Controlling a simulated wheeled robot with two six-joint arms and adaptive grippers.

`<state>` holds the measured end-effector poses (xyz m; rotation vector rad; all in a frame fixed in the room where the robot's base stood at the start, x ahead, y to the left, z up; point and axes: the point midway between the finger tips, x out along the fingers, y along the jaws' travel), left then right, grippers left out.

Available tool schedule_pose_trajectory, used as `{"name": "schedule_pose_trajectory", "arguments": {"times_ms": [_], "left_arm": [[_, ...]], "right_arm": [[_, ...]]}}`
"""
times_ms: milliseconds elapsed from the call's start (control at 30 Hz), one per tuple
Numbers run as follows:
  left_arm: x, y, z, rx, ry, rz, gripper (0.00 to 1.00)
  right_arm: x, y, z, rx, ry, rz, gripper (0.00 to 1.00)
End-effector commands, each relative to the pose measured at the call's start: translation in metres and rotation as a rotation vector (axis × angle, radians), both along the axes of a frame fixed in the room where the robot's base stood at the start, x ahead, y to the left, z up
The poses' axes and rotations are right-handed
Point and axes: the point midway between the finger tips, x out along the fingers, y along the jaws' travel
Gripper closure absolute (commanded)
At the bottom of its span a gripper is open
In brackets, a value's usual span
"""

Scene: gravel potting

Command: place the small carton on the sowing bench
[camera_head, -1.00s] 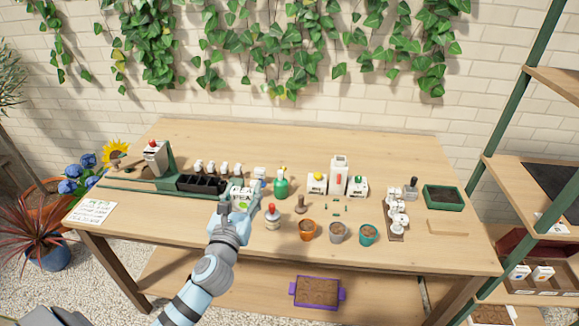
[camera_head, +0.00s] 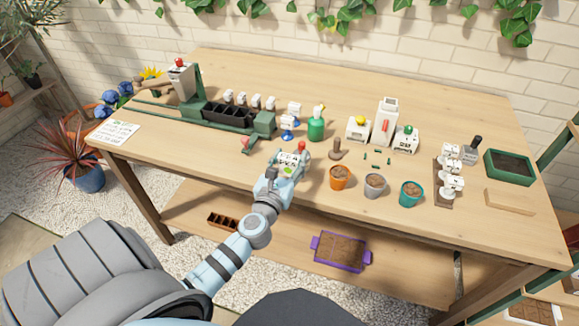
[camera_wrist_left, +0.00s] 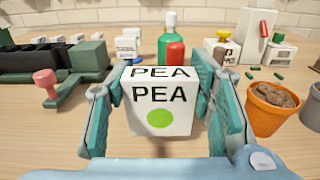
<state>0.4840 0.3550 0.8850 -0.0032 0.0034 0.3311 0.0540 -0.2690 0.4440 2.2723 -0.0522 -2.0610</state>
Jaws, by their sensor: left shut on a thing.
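The small carton (camera_wrist_left: 160,112) is white, with black PEA lettering and a green dot, and looks upright in the left wrist view. My left gripper (camera_wrist_left: 160,117) is shut on it, one finger on each side. In the head view the carton (camera_head: 292,161) and my left gripper (camera_head: 286,168) are over the front part of the sowing bench (camera_head: 160,150), left of the orange pot (camera_head: 340,177). I cannot tell whether the carton's base touches the wood. My right gripper is not in view.
A red-topped thing (camera_wrist_left: 175,52) and a green bottle (camera_wrist_left: 168,30) stand behind the carton. A pink-handled stamp (camera_wrist_left: 46,83) is to its left. A grey pot (camera_head: 375,186) and a teal pot (camera_head: 410,193) stand right. Bare wood lies at the front left.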

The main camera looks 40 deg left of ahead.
Motion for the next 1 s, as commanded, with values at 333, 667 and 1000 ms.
{"name": "schedule_pose_trajectory", "arguments": {"times_ms": [333, 667, 1000], "left_arm": [[-0.001, 0.001, -0.028, 0.001, 0.001, 0.001, 0.83], [-0.001, 0.001, -0.031, 0.001, 0.001, 0.002, 0.31], [-0.001, 0.001, -0.026, 0.001, 0.001, 0.002, 0.31]], "right_arm": [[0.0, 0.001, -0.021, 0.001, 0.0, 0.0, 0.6], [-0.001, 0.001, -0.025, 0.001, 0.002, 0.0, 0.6], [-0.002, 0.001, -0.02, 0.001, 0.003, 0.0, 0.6]]}}
